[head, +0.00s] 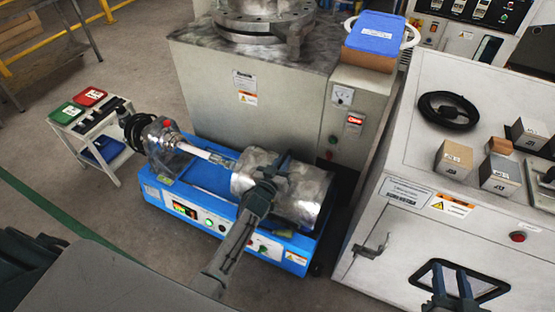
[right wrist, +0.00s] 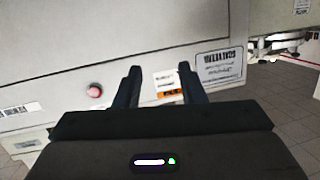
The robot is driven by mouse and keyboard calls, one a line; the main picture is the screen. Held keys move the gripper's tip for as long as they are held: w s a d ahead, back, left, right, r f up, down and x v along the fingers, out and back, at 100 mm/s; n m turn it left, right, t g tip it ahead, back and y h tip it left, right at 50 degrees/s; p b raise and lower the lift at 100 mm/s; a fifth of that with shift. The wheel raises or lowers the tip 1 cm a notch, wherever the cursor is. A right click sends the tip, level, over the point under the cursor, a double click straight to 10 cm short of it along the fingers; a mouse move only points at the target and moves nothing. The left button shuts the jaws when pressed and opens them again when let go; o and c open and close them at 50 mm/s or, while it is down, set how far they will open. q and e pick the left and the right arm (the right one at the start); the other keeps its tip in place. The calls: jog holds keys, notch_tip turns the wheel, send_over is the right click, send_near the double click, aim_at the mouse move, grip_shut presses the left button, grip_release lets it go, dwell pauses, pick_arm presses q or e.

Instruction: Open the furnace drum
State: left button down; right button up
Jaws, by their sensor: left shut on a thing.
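The furnace drum (head: 304,196) is a scuffed silver cylinder lying across a blue bench unit (head: 212,222) with a small display and buttons. A pale tube runs from its left end to a metal fitting (head: 160,135). My left gripper (head: 268,178) is at the middle of the drum's front and is shut on a part of it. The gripper hides that part, and I cannot tell whether the drum's halves are apart. My right gripper (head: 451,280) is open and empty in front of the white cabinet; its two fingers also show apart in the right wrist view (right wrist: 158,85).
The white cabinet (head: 400,225) at right carries a black cable coil (head: 447,108) and several labelled blocks; a latch handle (head: 372,247) sticks out from its front. A big grey machine (head: 270,100) stands behind the blue unit. A small cart (head: 72,130) stands at left, with open floor before it.

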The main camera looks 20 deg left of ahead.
pick_arm(q)
jog(key=c, duration=1.4)
grip_release()
